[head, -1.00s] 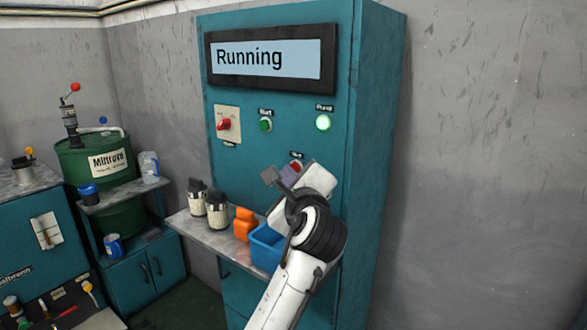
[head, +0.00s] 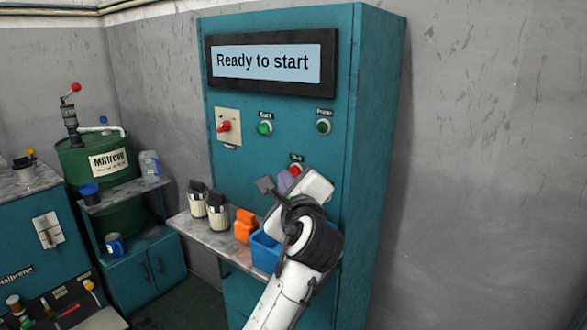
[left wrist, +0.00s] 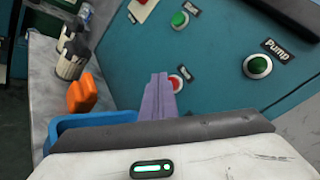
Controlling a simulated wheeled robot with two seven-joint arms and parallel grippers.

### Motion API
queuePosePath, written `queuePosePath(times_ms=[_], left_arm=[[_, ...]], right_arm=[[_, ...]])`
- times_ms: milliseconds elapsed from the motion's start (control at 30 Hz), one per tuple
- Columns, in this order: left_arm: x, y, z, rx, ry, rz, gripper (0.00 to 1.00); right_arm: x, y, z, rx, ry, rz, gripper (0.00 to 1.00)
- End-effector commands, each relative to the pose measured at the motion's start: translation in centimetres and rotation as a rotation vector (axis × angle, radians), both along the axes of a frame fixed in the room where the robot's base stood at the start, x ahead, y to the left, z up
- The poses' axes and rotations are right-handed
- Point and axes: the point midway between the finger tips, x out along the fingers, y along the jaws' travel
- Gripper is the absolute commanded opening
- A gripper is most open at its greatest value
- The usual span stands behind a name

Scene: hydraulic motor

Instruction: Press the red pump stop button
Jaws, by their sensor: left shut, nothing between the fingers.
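The red stop button (head: 297,169) is on the teal cabinet's front panel, just above my left gripper. It also shows in the left wrist view (left wrist: 177,83), right beside the fingertips. My left gripper (head: 286,180) has its purple fingers shut together with nothing between them; they also show in the left wrist view (left wrist: 157,90). The fingertips are very close to the button; I cannot tell whether they touch it. The display (head: 265,63) reads "Ready to start". The green pump lamp (head: 323,127) is dark. My right gripper is not in view.
A green start button (head: 265,128) and a red rotary switch (head: 224,126) are on the same panel. Below, a shelf (head: 215,238) holds two dark-topped containers (head: 218,211), an orange item (head: 245,226) and a blue bin (head: 264,252), close to my left arm.

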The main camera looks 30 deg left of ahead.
Motion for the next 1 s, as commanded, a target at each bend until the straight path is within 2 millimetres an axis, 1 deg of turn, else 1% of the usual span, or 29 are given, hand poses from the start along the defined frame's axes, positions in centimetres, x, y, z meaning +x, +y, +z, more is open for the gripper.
queuePosePath(times_ms=[367, 800, 1000], left_arm=[[-0.4, 0.0, 0.0, 0.000, 0.001, 0.001, 0.00], [-4.5, 0.3, 0.1, -0.001, 0.001, 0.000, 0.00], [-5.2, 0.4, 0.0, 0.000, 0.000, 0.000, 0.00]], right_arm=[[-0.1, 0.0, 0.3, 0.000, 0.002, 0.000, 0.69], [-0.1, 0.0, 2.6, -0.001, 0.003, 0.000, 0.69], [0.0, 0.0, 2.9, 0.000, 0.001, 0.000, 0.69]])
